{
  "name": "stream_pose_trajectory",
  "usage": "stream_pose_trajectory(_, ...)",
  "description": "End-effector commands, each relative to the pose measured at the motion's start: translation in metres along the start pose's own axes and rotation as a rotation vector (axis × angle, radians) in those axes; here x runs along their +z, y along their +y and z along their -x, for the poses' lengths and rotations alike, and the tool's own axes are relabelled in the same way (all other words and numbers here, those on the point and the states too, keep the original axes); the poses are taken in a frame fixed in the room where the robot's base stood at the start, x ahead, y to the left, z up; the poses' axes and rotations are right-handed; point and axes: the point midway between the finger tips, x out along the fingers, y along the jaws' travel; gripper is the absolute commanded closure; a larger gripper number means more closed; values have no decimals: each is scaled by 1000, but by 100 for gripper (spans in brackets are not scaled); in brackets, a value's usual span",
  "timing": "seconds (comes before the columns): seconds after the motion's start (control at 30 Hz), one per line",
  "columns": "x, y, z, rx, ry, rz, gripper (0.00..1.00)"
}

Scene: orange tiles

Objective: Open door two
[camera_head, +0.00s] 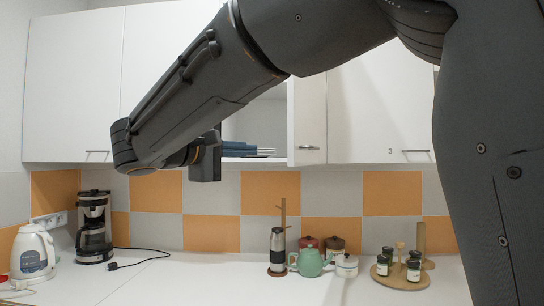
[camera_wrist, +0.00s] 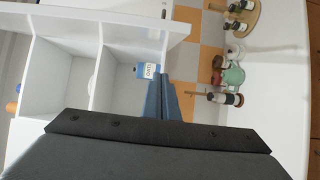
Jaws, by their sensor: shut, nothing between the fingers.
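Door two is the middle white cabinet door (camera_head: 308,100), between the left door and the door marked 3. It stands swung out on the right side of an open cabinet, with its bar handle (camera_head: 308,147) near the lower edge. No number on it is readable. My gripper (camera_head: 205,165) is in front of the open cabinet, left of the door and apart from its handle. It is shut and empty. In the wrist view the dark gripper body fills the bottom, and the shelves (camera_wrist: 100,70) show beyond. My arm hides much of the cabinet fronts.
Inside the cabinet are a blue stack (camera_head: 240,148) and a blue and white oats container (camera_wrist: 149,70). A closed left door (camera_head: 70,80) and door 3 (camera_head: 375,110) flank it. Below, the counter holds a kettle (camera_head: 33,252), coffee maker (camera_head: 94,225), teapot (camera_head: 311,262) and spice board (camera_head: 400,283).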

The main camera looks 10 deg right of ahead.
Motion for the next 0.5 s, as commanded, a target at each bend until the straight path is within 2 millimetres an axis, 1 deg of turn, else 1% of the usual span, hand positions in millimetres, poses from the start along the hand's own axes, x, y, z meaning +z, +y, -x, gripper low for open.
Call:
stream_pose_trajectory(0.17,2,2,-25,0,-4,3,100)
stream_pose_trajectory(0.5,2,2,-92,-1,-5,5,100)
